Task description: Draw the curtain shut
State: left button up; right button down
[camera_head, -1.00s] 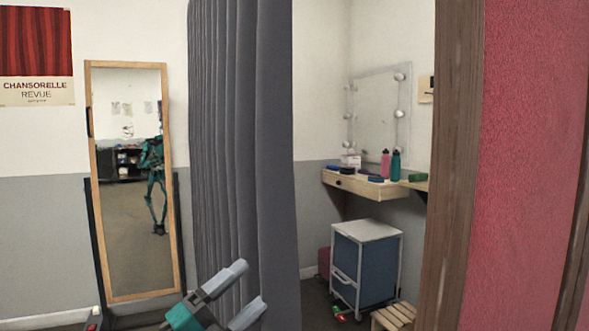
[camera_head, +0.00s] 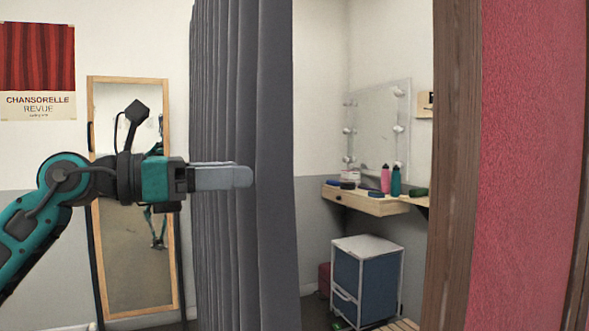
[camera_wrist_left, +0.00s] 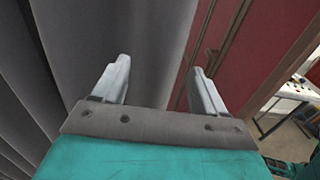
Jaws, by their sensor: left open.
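The grey curtain (camera_head: 272,210) hangs in folds left of the doorway opening. Its right edge hangs free, and the gap between it and the wooden post is open. My left gripper (camera_head: 245,176) is level in front of the curtain near its right edge. In the left wrist view the gripper (camera_wrist_left: 158,85) is open, its two fingers apart. The curtain (camera_wrist_left: 95,45) fills the left and middle of that view, ahead of the fingers; I cannot tell whether they touch it. My right gripper is not in view.
A wooden post (camera_head: 455,170) and a red panel (camera_head: 530,160) stand at right. Behind the gap are a vanity shelf (camera_head: 368,203) with bottles and a blue drawer cart (camera_head: 365,280). A framed mirror (camera_head: 130,270) stands behind my left arm.

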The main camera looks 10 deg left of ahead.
aim_at(281, 172)
pick_arm(q)
jog(key=p+x, duration=0.1)
jog(key=x, duration=1)
jog(key=shift+a, duration=0.1)
jog(key=shift+c, duration=0.4)
grip_shut()
